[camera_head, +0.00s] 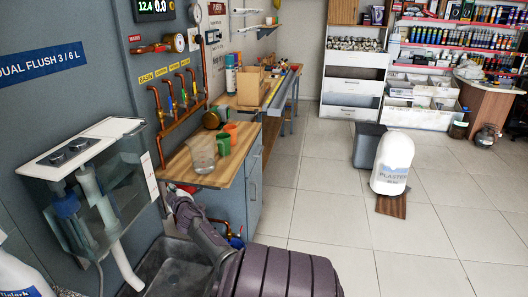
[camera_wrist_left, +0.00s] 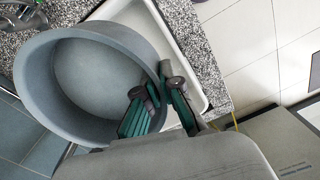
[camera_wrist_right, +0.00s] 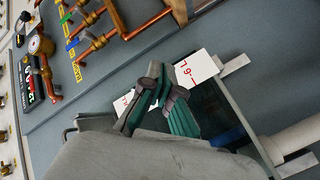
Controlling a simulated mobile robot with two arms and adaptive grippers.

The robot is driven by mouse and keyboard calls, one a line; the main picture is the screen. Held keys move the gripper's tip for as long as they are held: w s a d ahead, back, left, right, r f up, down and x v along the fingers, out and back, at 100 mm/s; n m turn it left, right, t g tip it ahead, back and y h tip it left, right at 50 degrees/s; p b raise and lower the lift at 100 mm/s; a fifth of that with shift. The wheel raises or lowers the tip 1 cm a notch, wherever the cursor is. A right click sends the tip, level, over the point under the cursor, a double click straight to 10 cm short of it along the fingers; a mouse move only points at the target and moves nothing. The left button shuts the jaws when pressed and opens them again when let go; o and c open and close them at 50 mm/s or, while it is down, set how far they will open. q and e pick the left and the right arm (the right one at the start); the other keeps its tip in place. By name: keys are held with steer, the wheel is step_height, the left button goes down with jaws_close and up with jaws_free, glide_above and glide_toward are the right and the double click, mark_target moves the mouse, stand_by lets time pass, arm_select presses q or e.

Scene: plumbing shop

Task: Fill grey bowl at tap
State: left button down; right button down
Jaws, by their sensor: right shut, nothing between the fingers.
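The grey bowl (camera_wrist_left: 85,75) fills the left of the left wrist view, its inside facing the camera. It looks empty. My left gripper (camera_wrist_left: 158,85) is shut on its right rim, with one finger inside and one outside. A chrome fitting, possibly the tap (camera_wrist_left: 28,15), is cut off at the top left corner. A white basin (camera_wrist_left: 190,85) in a speckled counter shows behind the bowl. My right gripper (camera_head: 174,190) is shut and empty beside the clear cistern in the head view; its closed fingers also show in the right wrist view (camera_wrist_right: 163,85). The bowl is not in the head view.
The clear cistern (camera_head: 110,190) hangs on the wall at left, above a dark sink (camera_head: 175,268). Copper pipes with valves line the wall.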

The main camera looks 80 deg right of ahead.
steer(key=s+a+f+n+g+y, duration=0.15)
steer(key=s+a+f, duration=0.25)
steer(key=a+f, duration=0.6)
steer(key=s+a+f+g+y, duration=0.1)
steer(key=s+a+f+y, duration=0.4)
steer(key=f, duration=0.8)
steer(key=s+a+f+n+g+y, duration=0.1)
steer(key=s+a+f+g, duration=0.1)
steer(key=a+f, duration=0.85)
arm_select(q)
steer(key=shift+r, duration=3)
arm_select(e)
steer(key=s+a+f+g+y, duration=0.1)
steer(key=s+a+f, duration=0.4)
steer(key=s+a, duration=0.4)
steer(key=s+a+f+g+y, duration=0.2)
steer(key=s+a+f, duration=0.4)
steer(key=s+a, duration=0.3)
steer(key=s+a+f+n+g+y, duration=0.1)
steer(key=s+a+f+g+y, duration=0.1)
steer(key=s+a+f, duration=0.3)
steer(key=s+a, duration=0.4)
steer(key=s, duration=0.2)
steer(key=shift+s+f, duration=0.25)
steer(key=shift+s, duration=0.15)
steer(key=shift+a, duration=0.1)
